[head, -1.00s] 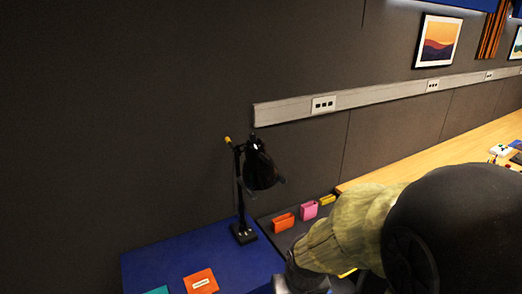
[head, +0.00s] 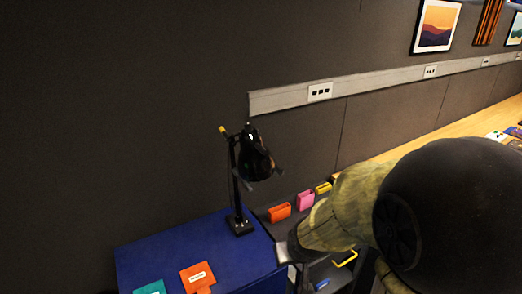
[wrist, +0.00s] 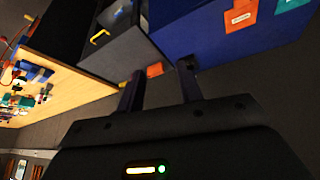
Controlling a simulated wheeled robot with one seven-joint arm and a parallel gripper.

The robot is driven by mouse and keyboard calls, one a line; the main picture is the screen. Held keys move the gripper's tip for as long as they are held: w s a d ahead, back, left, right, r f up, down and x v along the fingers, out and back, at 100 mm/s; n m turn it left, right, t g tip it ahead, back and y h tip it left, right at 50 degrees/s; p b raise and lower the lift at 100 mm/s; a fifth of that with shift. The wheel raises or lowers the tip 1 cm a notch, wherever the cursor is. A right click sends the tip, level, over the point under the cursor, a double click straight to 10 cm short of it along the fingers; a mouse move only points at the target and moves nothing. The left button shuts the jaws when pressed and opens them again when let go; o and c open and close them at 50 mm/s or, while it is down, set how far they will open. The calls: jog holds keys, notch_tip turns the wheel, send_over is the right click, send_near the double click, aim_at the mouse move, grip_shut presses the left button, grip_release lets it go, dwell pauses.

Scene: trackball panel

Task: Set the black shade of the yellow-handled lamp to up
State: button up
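The lamp's black shade (head: 256,162) hangs from the top of a thin black stand, its open side tilted down toward the right in the head view. A short yellow handle (head: 222,129) sticks out at the upper left of the stand. The black lamp base (head: 240,226) stands on a blue surface. My gripper (wrist: 158,82) shows in the wrist view with its two dark fingers apart and nothing visible between them. In the head view my arm reaches to the lower right of the lamp and the fingers cannot be made out. I cannot pick out the lamp in the wrist view.
Orange (head: 279,213) and pink (head: 305,200) holders stand right of the lamp. Orange (head: 197,277) and teal (head: 150,288) cards are on the blue unit. A yellow drawer handle (head: 345,259) is near my arm. A grey wall rail (head: 290,98) runs behind. Space left of the lamp is clear.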

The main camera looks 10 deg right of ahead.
jog(key=w+d+r+t, duration=0.4)
jog(key=w+r+t, duration=0.2)
jog(key=w, duration=0.2)
notch_tip(320, 180, up, 10)
jog(key=a+n+t+y+b, duration=0.1)
jog(key=n+t+y, duration=0.2)
jog(key=t+y, duration=0.2)
jog(key=shift+w+a+t+y+b, duration=0.3)
jog(key=shift+w+t+y, duration=0.1)
jog(key=shift+y, duration=0.2)
jog(key=shift+w+p, duration=0.1)
jog(key=shift+p, duration=0.25)
jog(key=p, duration=1.3)
send_near(256, 145)
jog(key=x, duration=0.8)
jog(key=shift+w+d+f, duration=0.2)
jog(key=shift+d+f, duration=0.05)
